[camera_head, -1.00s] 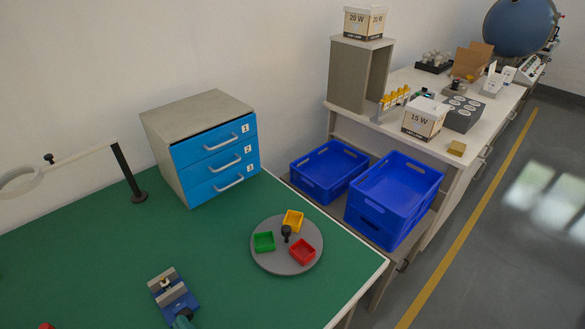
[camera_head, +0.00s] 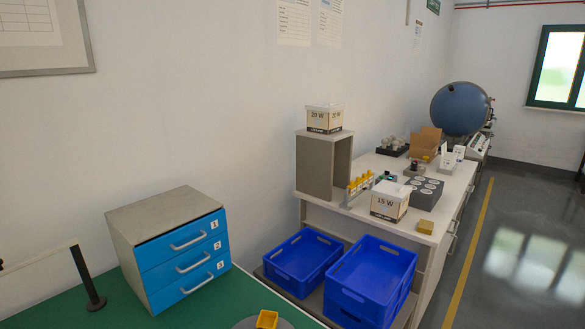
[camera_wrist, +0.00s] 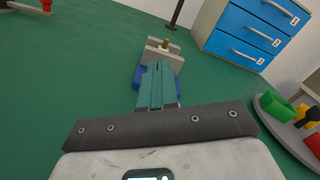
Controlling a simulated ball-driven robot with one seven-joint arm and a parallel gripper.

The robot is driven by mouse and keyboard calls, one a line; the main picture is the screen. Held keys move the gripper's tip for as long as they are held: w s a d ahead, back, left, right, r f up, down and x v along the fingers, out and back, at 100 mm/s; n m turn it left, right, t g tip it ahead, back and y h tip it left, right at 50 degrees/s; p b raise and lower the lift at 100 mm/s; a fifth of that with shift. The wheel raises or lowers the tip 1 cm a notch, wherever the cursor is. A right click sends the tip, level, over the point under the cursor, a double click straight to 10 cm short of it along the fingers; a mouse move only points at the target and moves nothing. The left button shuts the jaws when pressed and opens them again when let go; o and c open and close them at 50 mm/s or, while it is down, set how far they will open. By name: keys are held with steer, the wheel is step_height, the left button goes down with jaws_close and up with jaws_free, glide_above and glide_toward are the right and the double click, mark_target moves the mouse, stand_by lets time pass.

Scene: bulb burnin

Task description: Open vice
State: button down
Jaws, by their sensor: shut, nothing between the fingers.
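The vice (camera_wrist: 151,55) shows in the wrist view, on the green table. It has a blue base and pale grey jaws. A small brass-coloured piece (camera_wrist: 165,43) shows at the jaws; how tightly it is held is not clear. My gripper (camera_wrist: 160,68) has its teal fingers shut together with nothing between them. They point at the near side of the vice and hide part of it. Whether the fingertips touch the vice cannot be told. The head view now shows neither the vice nor my gripper.
A grey cabinet with blue drawers (camera_head: 182,262) stands at the back of the green table (camera_head: 120,305). A round turntable (camera_wrist: 270,108) with coloured trays is at the right in the wrist view. Blue crates (camera_head: 372,275) and a bench (camera_head: 420,215) lie beyond.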

steer(key=shift+w, duration=0.35)
steer(key=shift+w+d+b, duration=0.1)
steer(key=shift+b, duration=0.3)
stand_by(1.1)
steer(key=shift+r, duration=0.15)
stand_by(0.4)
steer(key=shift+r+p, duration=0.2)
steer(key=shift+p, duration=0.2)
steer(key=shift+s+d+f, duration=0.2)
steer(key=shift+s+f, duration=0.05)
steer(key=shift+f, duration=0.25)
steer(key=shift+s+a+p+v, duration=0.1)
steer(key=shift+s+p+v, duration=0.05)
steer(key=shift+v, duration=0.65)
steer(key=shift+s+a+p+v, duration=0.1)
steer(key=shift+a+p+v, duration=0.05)
steer(key=shift+v, duration=0.65)
steer(key=shift+s+a+p+v, duration=0.1)
steer(key=shift+s+p+v, duration=0.05)
steer(key=shift+v, duration=0.65)
steer(key=shift+f, duration=0.15)
